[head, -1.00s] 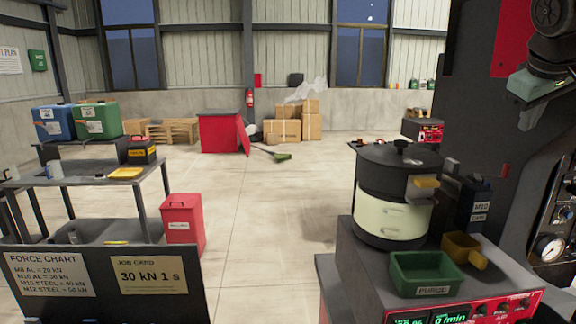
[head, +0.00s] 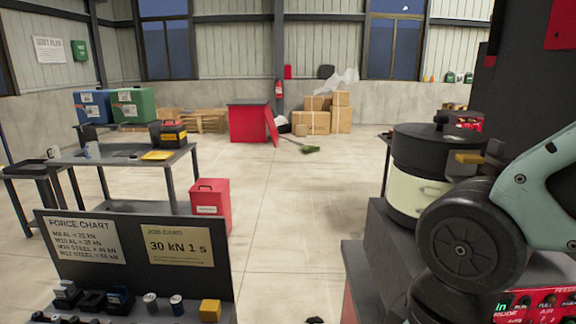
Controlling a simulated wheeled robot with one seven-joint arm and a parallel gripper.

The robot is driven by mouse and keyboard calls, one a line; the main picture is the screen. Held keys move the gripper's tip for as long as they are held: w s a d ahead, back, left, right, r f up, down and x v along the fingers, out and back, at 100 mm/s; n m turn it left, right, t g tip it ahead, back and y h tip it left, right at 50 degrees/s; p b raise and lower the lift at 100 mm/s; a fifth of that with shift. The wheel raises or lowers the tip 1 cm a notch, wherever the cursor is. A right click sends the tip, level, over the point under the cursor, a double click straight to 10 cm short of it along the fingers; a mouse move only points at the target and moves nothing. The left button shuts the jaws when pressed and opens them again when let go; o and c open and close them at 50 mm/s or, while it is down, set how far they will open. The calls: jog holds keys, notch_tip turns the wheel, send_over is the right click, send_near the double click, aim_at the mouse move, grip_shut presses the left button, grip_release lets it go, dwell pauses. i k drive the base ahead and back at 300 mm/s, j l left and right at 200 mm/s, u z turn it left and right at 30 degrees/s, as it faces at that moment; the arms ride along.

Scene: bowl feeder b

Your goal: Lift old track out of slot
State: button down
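The bowl feeder stands at the right in the head view, with a black lid (head: 436,146) over a cream drum (head: 408,193). A small brass-coloured block (head: 468,157) sticks out from its upper right side; I cannot tell whether this is the old track or its slot. My arm, with a large dark round joint and a pale link, crosses in front of the feeder's lower right. My gripper is not in view. No clearly recognisable track is visible.
A dark board with a force chart (head: 84,242) and job card (head: 181,246) stands at lower left, several small parts before it. A red control panel (head: 540,303) is at lower right. A red bin (head: 209,204) stands beside a grey table (head: 120,157).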

aim_at(495, 149)
jog(key=z, duration=0.7)
